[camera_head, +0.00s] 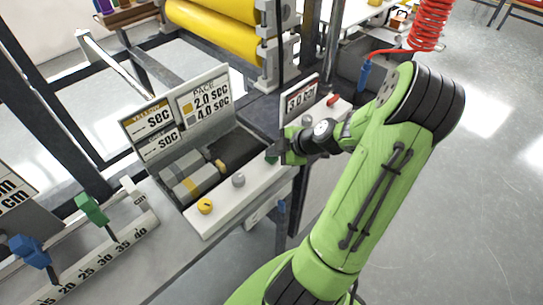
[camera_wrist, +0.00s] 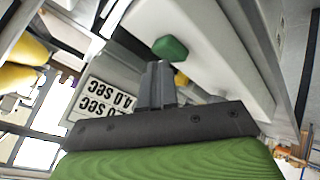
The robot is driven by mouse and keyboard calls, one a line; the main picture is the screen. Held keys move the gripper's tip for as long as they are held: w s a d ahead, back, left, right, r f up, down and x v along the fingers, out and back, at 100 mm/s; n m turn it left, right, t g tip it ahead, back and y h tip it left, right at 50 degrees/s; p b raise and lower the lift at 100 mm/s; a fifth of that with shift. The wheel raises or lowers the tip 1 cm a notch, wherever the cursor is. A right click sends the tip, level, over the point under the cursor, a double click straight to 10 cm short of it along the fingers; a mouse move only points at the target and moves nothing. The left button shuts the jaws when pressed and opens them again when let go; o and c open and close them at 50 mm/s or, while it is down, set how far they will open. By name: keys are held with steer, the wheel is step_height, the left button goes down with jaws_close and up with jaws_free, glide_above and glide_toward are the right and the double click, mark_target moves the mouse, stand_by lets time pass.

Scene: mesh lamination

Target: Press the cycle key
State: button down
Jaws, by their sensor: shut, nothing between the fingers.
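A white key panel (camera_head: 222,213) runs along the front of the machine's recessed bay, with a yellow round key (camera_head: 205,206) and a grey round key (camera_head: 239,180) on it. A green key (camera_wrist: 170,47) shows in the wrist view, just beyond my fingertips; in the head view it is mostly hidden by my gripper. No label naming the cycle key is readable. My gripper (camera_head: 274,155) is over the far end of this panel. In the wrist view my gripper (camera_wrist: 158,72) is shut and empty, its tips close to the green key; I cannot tell whether they touch.
A sign with seconds values (camera_head: 180,112) stands behind the bay, and a smaller sign (camera_head: 299,95) stands beyond my gripper. Yellow rollers (camera_head: 215,30) are at the back. A ruler with green (camera_head: 91,208) and blue (camera_head: 30,251) sliders lies at left. Open floor is at right.

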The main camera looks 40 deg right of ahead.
mark_target(274, 159)
steer(key=shift+f, duration=0.2)
stand_by(0.5)
steer(key=shift+r+p, duration=0.35)
steer(key=shift+r, duration=0.65)
steer(key=shift+r+p, duration=1.6)
steer(key=shift+r, duration=1)
steer(key=shift+f, duration=0.1)
